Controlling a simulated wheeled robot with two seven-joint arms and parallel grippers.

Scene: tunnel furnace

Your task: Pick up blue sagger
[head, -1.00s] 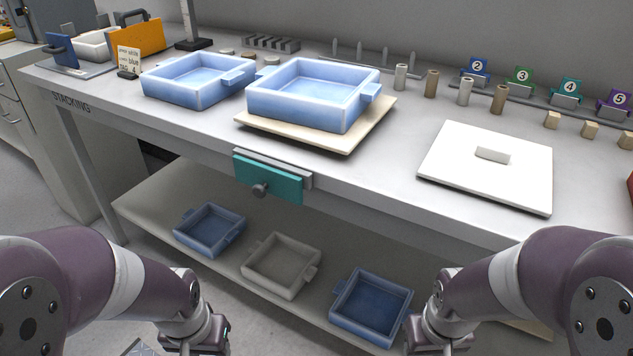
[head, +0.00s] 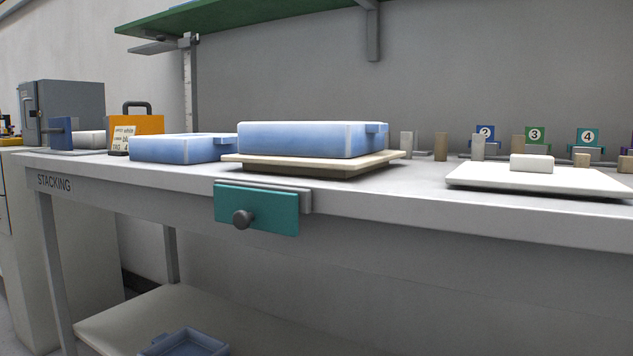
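Two light blue saggers are on the tabletop. One blue sagger (head: 180,149) sits directly on the table at the left. Another blue sagger (head: 308,140) sits on a cream board (head: 240,161) to its right, with a small handle tab at its right end. From this low angle their insides are hidden. A third, darker blue sagger (head: 186,344) shows partly on the lower shelf at the bottom edge. Neither of my grippers is in view.
The grey table (head: 400,205) is marked STACKING. A teal block with a dark knob (head: 257,208) sticks out from its front edge. A white lidded slab (head: 530,180) lies at the right. A green overhead shelf (head: 260,14) hangs above. Numbered stands line the back.

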